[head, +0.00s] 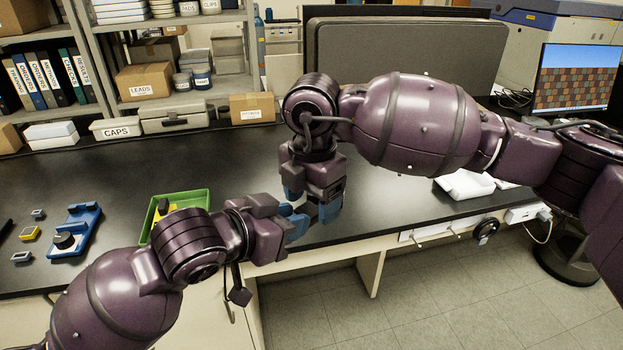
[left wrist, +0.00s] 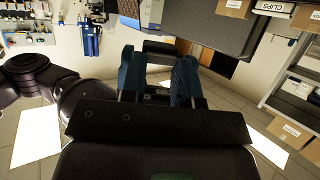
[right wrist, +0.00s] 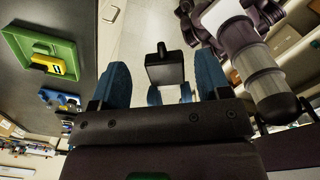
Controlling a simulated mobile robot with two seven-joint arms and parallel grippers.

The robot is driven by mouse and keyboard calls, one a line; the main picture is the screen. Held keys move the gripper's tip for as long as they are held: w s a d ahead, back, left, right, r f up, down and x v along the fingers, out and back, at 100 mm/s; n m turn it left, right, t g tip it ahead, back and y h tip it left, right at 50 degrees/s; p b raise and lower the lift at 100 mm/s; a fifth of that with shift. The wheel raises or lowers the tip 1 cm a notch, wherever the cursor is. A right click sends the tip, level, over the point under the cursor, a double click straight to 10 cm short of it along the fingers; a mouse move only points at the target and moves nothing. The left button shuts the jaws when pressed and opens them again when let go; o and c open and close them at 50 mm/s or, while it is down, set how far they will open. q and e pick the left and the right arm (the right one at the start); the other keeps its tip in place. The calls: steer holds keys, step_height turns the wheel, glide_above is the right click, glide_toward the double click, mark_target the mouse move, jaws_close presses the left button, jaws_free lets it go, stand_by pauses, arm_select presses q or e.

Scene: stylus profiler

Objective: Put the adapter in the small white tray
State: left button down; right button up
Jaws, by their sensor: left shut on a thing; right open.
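My left gripper (head: 296,222) points right above the bench's front edge and is shut on a dark piece, apparently the adapter; the head view hides it behind the fingers. In the left wrist view the dark piece (left wrist: 160,47) spans the fingertips. In the right wrist view a black block with a short stub (right wrist: 166,72) shows between my open right fingers. My right gripper (head: 328,207) hangs down close to the left one, its fingers on either side of the block; contact cannot be told. The small white tray (head: 465,184) lies on the bench at right, partly behind my right arm.
A green tray (head: 194,199) with a yellow-and-black item stands left, partly behind my left arm. A blue fixture (head: 84,226) with a black knob and several small items lie further left. Shelves and boxes line the back. The bench's middle is clear.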

steer(key=shift+f, duration=0.5)
steer(key=c, duration=1)
arm_select(q)
steer(key=c, duration=0.8)
jaws_free()
arm_select(e)
steer(key=shift+c, duration=0.4)
arm_select(q)
steer(key=shift+f, duration=0.1)
